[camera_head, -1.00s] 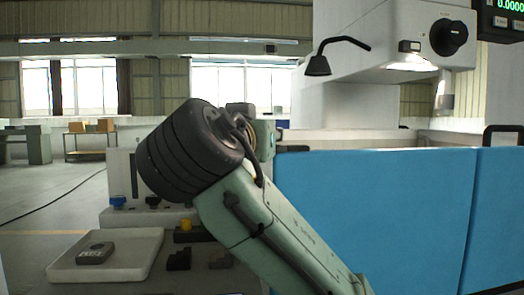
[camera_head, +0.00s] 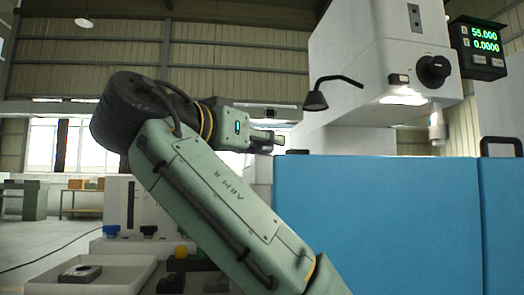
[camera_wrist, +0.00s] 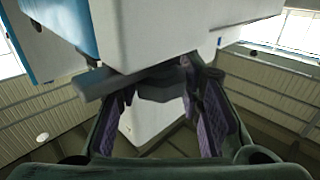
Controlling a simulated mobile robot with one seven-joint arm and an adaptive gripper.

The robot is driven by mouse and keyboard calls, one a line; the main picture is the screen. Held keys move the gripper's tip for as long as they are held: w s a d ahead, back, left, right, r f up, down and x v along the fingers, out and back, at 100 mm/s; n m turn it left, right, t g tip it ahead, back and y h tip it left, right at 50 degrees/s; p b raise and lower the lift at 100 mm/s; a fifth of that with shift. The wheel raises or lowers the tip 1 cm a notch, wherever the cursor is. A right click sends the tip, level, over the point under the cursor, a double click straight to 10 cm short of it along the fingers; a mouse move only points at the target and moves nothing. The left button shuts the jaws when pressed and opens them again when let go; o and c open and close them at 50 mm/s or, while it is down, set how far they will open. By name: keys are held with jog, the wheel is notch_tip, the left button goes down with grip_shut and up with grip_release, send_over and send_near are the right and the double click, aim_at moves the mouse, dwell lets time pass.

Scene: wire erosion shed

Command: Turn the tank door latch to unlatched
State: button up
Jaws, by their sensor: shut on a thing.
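The blue tank door (camera_head: 375,220) fills the lower right of the head view. A small dark part, likely the tank door latch (camera_head: 297,152), shows at its top left corner. My gripper (camera_head: 268,142) is level with that corner, just left of it. In the wrist view, my gripper (camera_wrist: 160,88) has its purple-padded fingers on either side of a grey bar with a dark hub, likely the latch handle (camera_wrist: 100,84). The gripper is shut on it. The fingertips partly hide it, and I cannot tell which way the latch is turned.
The white machine head (camera_head: 380,70) hangs above the tank, with a black lamp (camera_head: 316,100) and a green readout (camera_head: 482,45) beside it. A white tray (camera_head: 125,275) with a grey block stands low at the left. Open air lies above my arm.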

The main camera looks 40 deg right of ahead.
jog(key=shift+f, duration=0.1)
jog(key=o, duration=1.2)
jog(key=shift+p, duration=0.3)
